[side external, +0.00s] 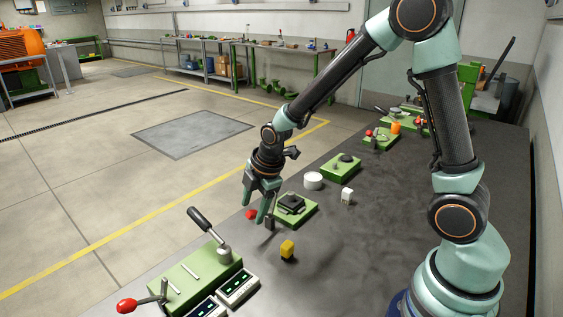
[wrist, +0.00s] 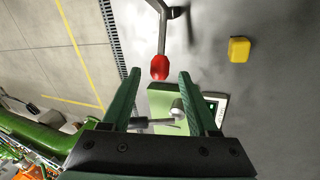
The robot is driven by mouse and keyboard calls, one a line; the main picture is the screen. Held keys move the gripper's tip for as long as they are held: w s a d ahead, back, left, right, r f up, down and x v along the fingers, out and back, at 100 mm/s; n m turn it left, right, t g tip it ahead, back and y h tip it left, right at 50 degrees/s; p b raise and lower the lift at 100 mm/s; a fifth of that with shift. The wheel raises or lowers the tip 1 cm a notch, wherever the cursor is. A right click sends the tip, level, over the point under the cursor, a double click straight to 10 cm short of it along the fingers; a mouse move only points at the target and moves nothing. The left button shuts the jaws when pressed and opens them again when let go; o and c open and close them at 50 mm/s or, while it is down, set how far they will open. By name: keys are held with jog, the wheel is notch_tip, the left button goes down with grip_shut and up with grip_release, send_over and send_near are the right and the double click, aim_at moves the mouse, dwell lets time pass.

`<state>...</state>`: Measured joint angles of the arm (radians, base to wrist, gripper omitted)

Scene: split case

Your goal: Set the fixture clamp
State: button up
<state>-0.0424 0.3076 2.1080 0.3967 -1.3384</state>
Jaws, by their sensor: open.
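My gripper (side external: 254,207) is open and points down over the table's left edge. A red lever knob (side external: 251,214) shows beside its fingertips. In the wrist view the red knob (wrist: 160,67) lies in line with the gap between the open fingers (wrist: 160,78), at about their tips; contact cannot be told. A metal rod (wrist: 162,35) runs from the knob to the top edge of that view. A green fixture base (side external: 308,214) with a dark block (side external: 292,202) stands just right of my gripper. Whether the rod joins this fixture is partly hidden by the fingers.
A yellow block (side external: 287,249) stands in front of the fixture. A green lever box (side external: 195,278) with a red-knobbed lever (side external: 127,305) and displays (side external: 238,287) is front left. A white cylinder (side external: 313,181), a white block (side external: 347,196) and another green fixture (side external: 341,168) stand behind.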

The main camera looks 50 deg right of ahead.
jog(key=shift+x, duration=0.8)
grip_shut()
jog(key=shift+s, duration=0.1)
dwell(0.9)
